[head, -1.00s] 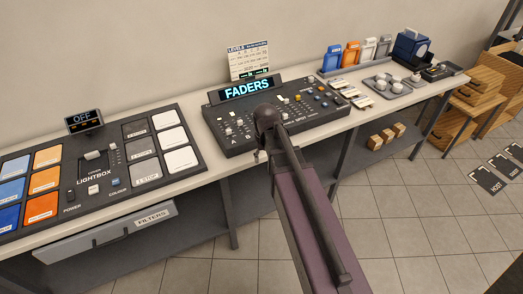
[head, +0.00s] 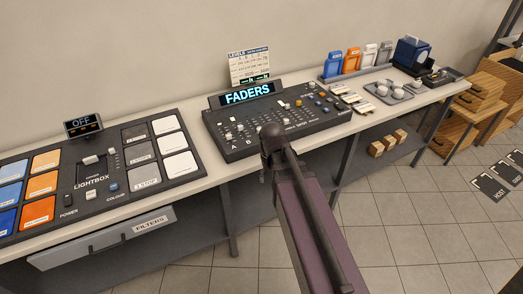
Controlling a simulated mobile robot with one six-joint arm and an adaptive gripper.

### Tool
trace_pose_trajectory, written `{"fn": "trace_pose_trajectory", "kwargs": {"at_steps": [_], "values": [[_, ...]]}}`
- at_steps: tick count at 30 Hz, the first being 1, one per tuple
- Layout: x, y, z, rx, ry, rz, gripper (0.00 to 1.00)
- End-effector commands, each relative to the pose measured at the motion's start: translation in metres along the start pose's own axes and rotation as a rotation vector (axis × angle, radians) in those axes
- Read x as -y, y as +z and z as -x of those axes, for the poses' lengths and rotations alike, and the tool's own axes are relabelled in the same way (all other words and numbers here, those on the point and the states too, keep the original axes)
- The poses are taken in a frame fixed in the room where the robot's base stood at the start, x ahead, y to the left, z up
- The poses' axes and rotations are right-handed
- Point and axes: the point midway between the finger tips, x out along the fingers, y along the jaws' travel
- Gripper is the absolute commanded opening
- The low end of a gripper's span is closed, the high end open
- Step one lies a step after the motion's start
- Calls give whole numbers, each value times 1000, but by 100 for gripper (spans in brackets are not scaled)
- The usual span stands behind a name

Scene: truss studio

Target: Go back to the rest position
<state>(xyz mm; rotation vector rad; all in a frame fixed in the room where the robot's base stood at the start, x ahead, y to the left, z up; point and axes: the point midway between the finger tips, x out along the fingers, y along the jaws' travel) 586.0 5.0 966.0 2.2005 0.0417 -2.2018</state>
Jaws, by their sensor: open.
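My arm (head: 312,220) reaches up from the bottom of the head view. Its dark rounded joint (head: 272,138) stands in front of the bench's front edge, just below the fader console in the picture. My gripper does not show; the arm seems to hide it. I see nothing held.
The pale bench (head: 215,172) carries the fader console (head: 238,142), its lit FADERS display (head: 248,94), and the lightbox panel (head: 60,205). A FILTERS drawer (head: 105,240) sits below. Coloured holders (head: 351,60) and round pieces stand right.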

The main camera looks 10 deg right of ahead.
Motion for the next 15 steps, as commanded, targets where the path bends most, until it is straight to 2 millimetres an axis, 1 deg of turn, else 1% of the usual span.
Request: {"fn": "trace_pose_trajectory", "kwargs": {"at_steps": [6, 8, 10, 15], "values": [[-2, 38, 0, 0, 0, -26, 69], [-3, 46, 0, 0, 0, -33, 69], [-3, 50, 0, 0, 0, -38, 69], [-3, 48, 0, 0, 0, -40, 69]]}}
